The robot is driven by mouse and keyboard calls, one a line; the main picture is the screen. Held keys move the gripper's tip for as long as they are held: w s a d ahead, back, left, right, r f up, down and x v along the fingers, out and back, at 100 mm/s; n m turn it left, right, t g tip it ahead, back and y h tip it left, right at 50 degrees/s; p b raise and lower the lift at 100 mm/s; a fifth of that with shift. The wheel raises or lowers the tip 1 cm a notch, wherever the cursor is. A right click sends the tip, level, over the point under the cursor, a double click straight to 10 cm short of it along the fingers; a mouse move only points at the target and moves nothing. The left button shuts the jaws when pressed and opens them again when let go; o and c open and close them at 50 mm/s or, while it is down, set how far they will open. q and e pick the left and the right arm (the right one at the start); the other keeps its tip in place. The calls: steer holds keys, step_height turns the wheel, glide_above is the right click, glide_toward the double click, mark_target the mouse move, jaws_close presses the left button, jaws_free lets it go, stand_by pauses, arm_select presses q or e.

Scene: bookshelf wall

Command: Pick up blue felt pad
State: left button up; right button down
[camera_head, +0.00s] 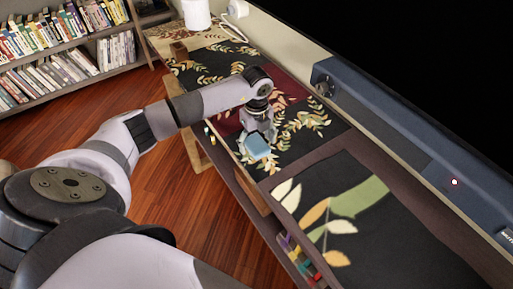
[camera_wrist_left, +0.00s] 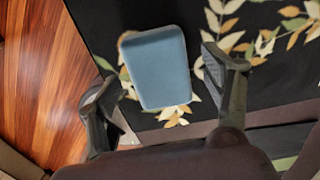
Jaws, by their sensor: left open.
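The blue felt pad (camera_head: 257,146) is a small light-blue rounded block lying on a black mat with a leaf pattern, near the table's front edge. It also shows in the left wrist view (camera_wrist_left: 157,68), between and slightly beyond the fingertips. My left gripper (camera_head: 256,138) is above the pad, pointing down. In the left wrist view its fingers (camera_wrist_left: 160,75) are spread open, one on each side of the pad, with a visible gap on each side. Whether the fingertips are level with the pad cannot be told. My right gripper is not in view.
The patterned mat (camera_head: 305,125) covers the long table. A dark blue bar-shaped device (camera_head: 400,150) runs along the back edge. A white cylinder (camera_head: 196,14) stands at the far end. A bookshelf (camera_head: 70,45) stands at the left, past open wooden floor (camera_head: 75,115).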

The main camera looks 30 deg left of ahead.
mark_target(257, 143)
arm_select(q)
steer(key=shift+r, duration=0.1)
steer(key=shift+c, duration=0.3)
steer(key=c, duration=1.3)
steer(key=shift+o, duration=0.2)
step_height(257, 143, up, 20)
steer(key=o, duration=0.7)
steer(key=c, duration=0.5)
steer(key=shift+d, duration=0.1)
